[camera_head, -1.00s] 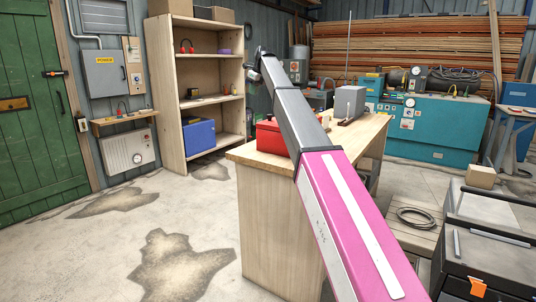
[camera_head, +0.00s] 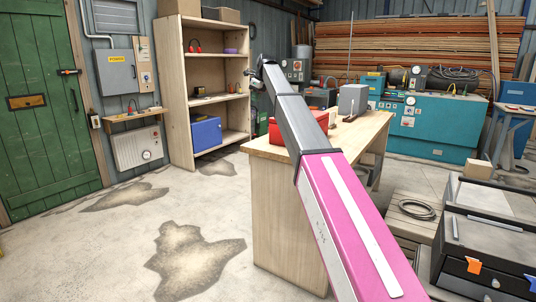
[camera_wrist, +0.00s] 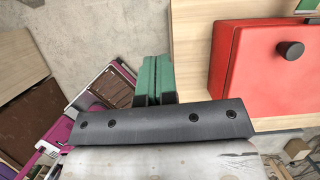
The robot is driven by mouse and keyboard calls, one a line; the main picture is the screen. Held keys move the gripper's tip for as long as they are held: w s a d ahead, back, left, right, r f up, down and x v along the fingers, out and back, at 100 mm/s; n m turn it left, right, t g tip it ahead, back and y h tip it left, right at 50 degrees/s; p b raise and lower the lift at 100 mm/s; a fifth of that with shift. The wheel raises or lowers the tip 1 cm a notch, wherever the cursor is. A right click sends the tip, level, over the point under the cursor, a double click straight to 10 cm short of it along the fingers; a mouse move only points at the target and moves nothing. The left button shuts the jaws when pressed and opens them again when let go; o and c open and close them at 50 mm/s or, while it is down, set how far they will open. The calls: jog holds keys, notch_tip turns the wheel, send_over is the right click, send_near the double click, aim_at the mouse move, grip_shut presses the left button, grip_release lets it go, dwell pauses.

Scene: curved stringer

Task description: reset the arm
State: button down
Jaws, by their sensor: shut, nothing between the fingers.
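My gripper (camera_wrist: 152,78) shows in the wrist view as two green fingers lying together, shut and empty. In the head view my pink and dark grey arm reaches up and away over the wooden workbench (camera_head: 285,215); its far end is small and the fingers cannot be made out there. A red box (camera_wrist: 265,70) with a black knob is to the right of the fingers in the wrist view, apart from them. In the head view the red box (camera_head: 285,130) sits on the bench, partly hidden by my arm.
A wooden shelf (camera_head: 175,90) with a blue bin (camera_head: 206,134) stands behind at left, beside a green door (camera_head: 40,110). A grey block (camera_head: 353,99) is on the bench. Dark drawer units (camera_head: 485,240) stand at right. The stained floor at left is clear.

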jog(key=s+d+f+n+h, duration=0.1)
jog(key=s+d+f+n, duration=0.4)
jog(key=f, duration=0.7)
jog(key=s+d+f+n+g, duration=0.15)
jog(key=s+d+f, duration=0.25)
jog(key=s+f, duration=0.6)
jog(key=s+d+f+n+t+h, duration=0.1)
jog(key=s+d+f+n, duration=0.35)
jog(key=f, duration=0.95)
jog(key=s+d+f+n, duration=0.3)
jog(key=s+f, duration=0.3)
jog(key=s, duration=0.4)
jog(key=s+d+f+n+g+h, duration=0.1)
jog(key=s+d+f+n, duration=0.3)
jog(key=s+f, duration=0.3)
jog(key=s+d+f+n+g, duration=0.1)
jog(key=s+d+f+n, duration=0.3)
jog(key=s, duration=0.9)
notch_tip(320, 180, down, 3)
jog(key=shift+d+r+n, duration=0.15)
jog(key=shift+d+n, duration=0.05)
jog(key=shift+n, duration=0.7)
jog(key=shift+w+a, duration=0.1)
